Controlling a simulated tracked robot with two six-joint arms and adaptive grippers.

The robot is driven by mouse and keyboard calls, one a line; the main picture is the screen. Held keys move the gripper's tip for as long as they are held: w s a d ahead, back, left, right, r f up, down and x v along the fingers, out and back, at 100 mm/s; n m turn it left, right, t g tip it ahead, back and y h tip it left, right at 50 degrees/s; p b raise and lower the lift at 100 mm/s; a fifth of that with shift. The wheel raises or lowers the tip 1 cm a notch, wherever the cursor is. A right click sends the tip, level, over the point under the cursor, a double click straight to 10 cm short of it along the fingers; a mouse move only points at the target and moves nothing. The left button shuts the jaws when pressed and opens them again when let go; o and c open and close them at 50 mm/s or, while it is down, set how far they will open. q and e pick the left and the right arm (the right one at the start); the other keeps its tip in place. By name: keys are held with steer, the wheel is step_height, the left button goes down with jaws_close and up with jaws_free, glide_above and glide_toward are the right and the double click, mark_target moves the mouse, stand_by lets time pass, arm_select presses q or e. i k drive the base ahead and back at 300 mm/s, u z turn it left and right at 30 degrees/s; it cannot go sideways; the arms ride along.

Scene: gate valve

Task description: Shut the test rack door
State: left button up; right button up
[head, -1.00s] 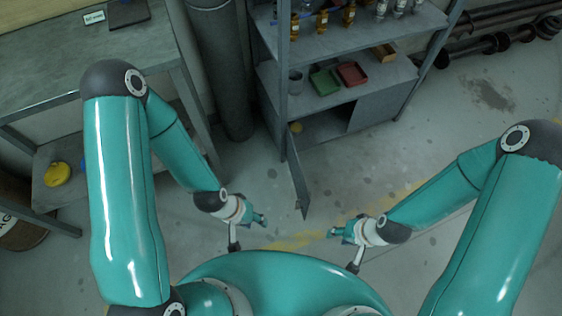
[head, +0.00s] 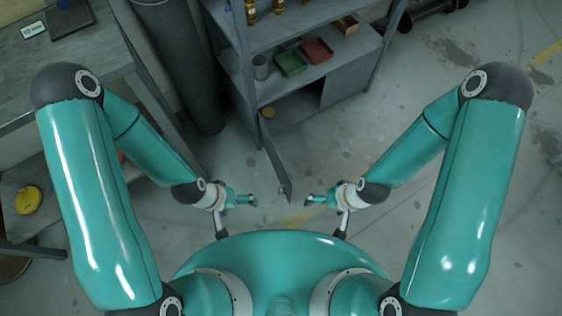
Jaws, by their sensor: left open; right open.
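The test rack (head: 302,88) is a grey metal shelf unit with a low cabinet at its bottom. Its left door (head: 277,165) stands open, swung out toward me and seen nearly edge-on. The right cabinet front (head: 345,80) is closed. My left gripper (head: 250,200) is open and empty, to the left of the open door's near end, apart from it as far as I can tell. My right gripper (head: 312,199) is open and empty, to the right of the door's near end. The fingers are small in this view.
A green tray (head: 290,62), a red tray (head: 317,50) and a grey cup (head: 261,67) stand on the cabinet top. A yellow round object (head: 268,113) lies inside the cabinet. A workbench (head: 60,70) and a dark cylinder (head: 190,70) stand at left.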

mark_target(286, 184)
steer(key=k, duration=0.6)
steer(key=u, duration=0.75)
steer(key=i, duration=0.2)
steer(key=u, duration=0.15)
